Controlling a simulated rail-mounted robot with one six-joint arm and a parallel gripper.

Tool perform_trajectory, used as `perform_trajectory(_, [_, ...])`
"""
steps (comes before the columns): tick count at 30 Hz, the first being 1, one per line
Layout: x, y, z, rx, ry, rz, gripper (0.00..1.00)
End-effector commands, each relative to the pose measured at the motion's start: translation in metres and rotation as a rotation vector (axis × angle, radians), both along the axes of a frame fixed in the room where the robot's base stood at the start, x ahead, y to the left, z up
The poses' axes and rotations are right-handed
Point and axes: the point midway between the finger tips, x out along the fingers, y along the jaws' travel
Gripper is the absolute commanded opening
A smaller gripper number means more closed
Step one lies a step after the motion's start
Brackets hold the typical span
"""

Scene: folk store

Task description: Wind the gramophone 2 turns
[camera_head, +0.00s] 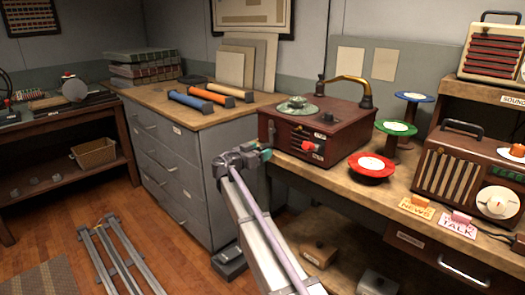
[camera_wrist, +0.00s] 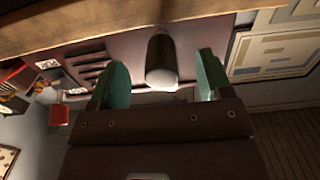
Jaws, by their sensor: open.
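The gramophone (camera_head: 340,125) is a dark red-brown box on the wooden bench, with a green turntable, a brass arm and a red knob (camera_head: 308,147) on its front. My gripper (camera_head: 262,154) is at the box's left front corner, with its teal fingers open. In the wrist view, a dark cylindrical handle with a pale end (camera_wrist: 161,62) lies between the two spread fingers, with a gap on each side. It looks like the winding crank's handle. The rest of the crank is hidden. The gramophone's slotted front (camera_wrist: 90,62) shows behind the left finger.
Red (camera_head: 371,166), green (camera_head: 396,128) and blue (camera_head: 413,97) disc stands are right of the gramophone. A radio (camera_head: 455,170) stands farther right. A grey drawer cabinet (camera_head: 180,160) with coloured rolls is at left. The floor between cabinet and bench is mostly open.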

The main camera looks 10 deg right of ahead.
Motion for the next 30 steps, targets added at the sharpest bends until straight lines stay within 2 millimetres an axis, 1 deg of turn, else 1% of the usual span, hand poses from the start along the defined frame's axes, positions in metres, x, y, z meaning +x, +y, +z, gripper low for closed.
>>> perform_trajectory(3, [-0.008, 0.011, 0.0, 0.0, 0.0, 0.002, 0.72])
perform_trajectory(18, [-0.036, 0.054, 0.0, 0.0, 0.0, 0.002, 0.72])
perform_trajectory(22, [-0.039, 0.058, 0.0, 0.0, 0.0, 0.0, 0.72])
perform_trajectory(30, [-0.039, 0.058, 0.0, -0.011, 0.017, 0.0, 0.72])
